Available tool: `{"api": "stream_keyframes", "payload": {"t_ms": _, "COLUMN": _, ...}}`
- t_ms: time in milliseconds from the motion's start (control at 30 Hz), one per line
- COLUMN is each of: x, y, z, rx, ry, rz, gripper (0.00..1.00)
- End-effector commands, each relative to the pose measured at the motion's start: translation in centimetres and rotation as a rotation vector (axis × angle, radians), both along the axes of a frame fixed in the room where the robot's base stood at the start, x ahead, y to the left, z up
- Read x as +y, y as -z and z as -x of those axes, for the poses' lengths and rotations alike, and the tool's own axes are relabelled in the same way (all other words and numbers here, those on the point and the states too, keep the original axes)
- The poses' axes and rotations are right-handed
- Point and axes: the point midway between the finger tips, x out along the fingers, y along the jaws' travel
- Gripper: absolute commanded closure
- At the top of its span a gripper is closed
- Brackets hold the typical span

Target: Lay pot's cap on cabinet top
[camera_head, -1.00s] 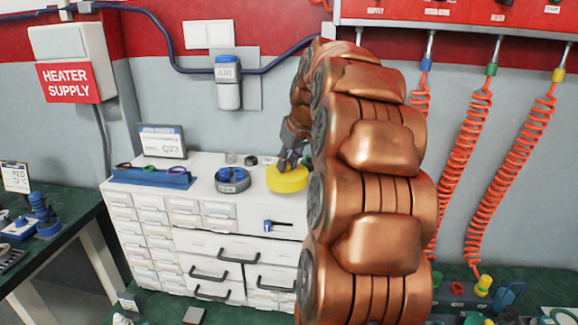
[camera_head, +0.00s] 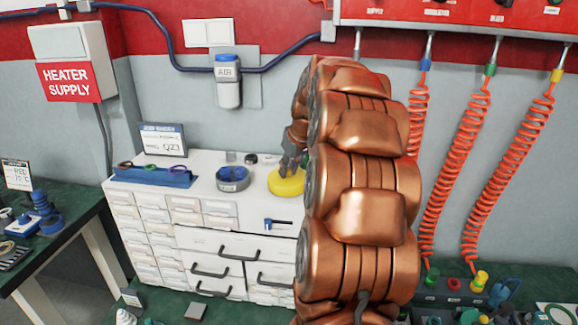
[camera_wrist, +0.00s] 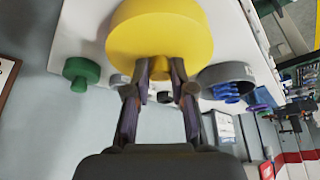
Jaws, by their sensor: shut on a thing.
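The yellow round cap (camera_head: 286,184) is at the right part of the white cabinet top (camera_head: 207,167) in the head view. In the wrist view the cap (camera_wrist: 160,38) fills the upper middle, its knob between my fingertips. My gripper (camera_head: 291,166) is shut on the cap's knob; the fingers also show in the wrist view (camera_wrist: 160,80). I cannot tell whether the cap touches the cabinet top. My arm hides the cabinet's right end in the head view.
A grey round container (camera_head: 233,180) stands left of the cap. A blue rack (camera_head: 155,177) and a sign (camera_head: 163,140) are further left. A green knobbed piece (camera_wrist: 80,72) shows in the wrist view. Orange coiled hoses (camera_head: 466,170) hang at the right.

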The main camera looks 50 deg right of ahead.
Motion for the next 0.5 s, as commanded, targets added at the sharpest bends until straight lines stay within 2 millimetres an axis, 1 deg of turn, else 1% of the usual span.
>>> {"api": "stream_keyframes", "payload": {"t_ms": 433, "x": -0.02, "y": 0.66, "z": 0.01, "rx": -0.001, "ry": 0.000, "rz": 0.001, "gripper": 1.00}}
{"api": "stream_keyframes", "payload": {"t_ms": 467, "x": -0.03, "y": 0.58, "z": 0.01, "rx": -0.001, "ry": 0.000, "rz": 0.001, "gripper": 0.75}}
{"api": "stream_keyframes", "payload": {"t_ms": 500, "x": -0.03, "y": 0.53, "z": 0.01, "rx": -0.001, "ry": 0.000, "rz": 0.001, "gripper": 0.71}}
